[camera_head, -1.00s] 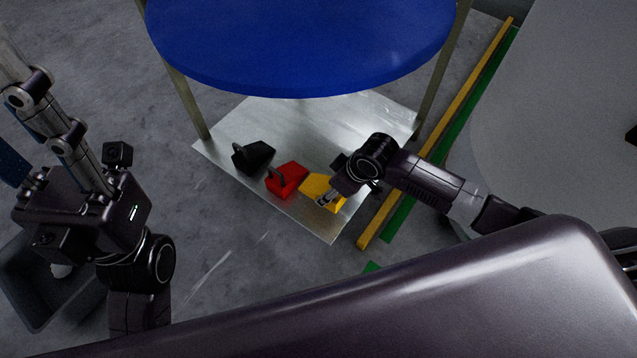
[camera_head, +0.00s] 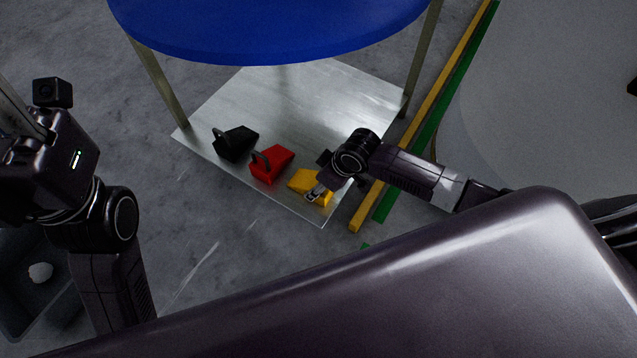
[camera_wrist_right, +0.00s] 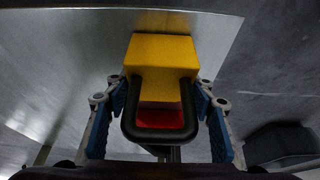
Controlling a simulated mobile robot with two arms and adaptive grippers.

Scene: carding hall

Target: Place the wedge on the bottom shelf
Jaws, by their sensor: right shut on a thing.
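The yellow wedge (camera_head: 300,180) rests at the front right corner of the metal bottom shelf (camera_head: 290,95), under a round blue top. My right gripper (camera_head: 318,192) is at the wedge. In the right wrist view my right gripper (camera_wrist_right: 159,95) has its blue-padded fingers on both sides of the black handle loop of the yellow wedge (camera_wrist_right: 162,52), shut on it. I cannot tell whether the wedge touches the shelf. A red wedge (camera_head: 271,163) and a black wedge (camera_head: 235,143) stand beside it on the shelf. My left gripper (camera_head: 22,120) is partly cut off at the left edge.
The blue round top (camera_head: 270,25) and its legs stand above the shelf. A yellow bar (camera_head: 425,115) and a green bar (camera_head: 442,110) lie along the right side. A grey bin (camera_head: 20,325) with a white lump stands at lower left. Open floor lies in front.

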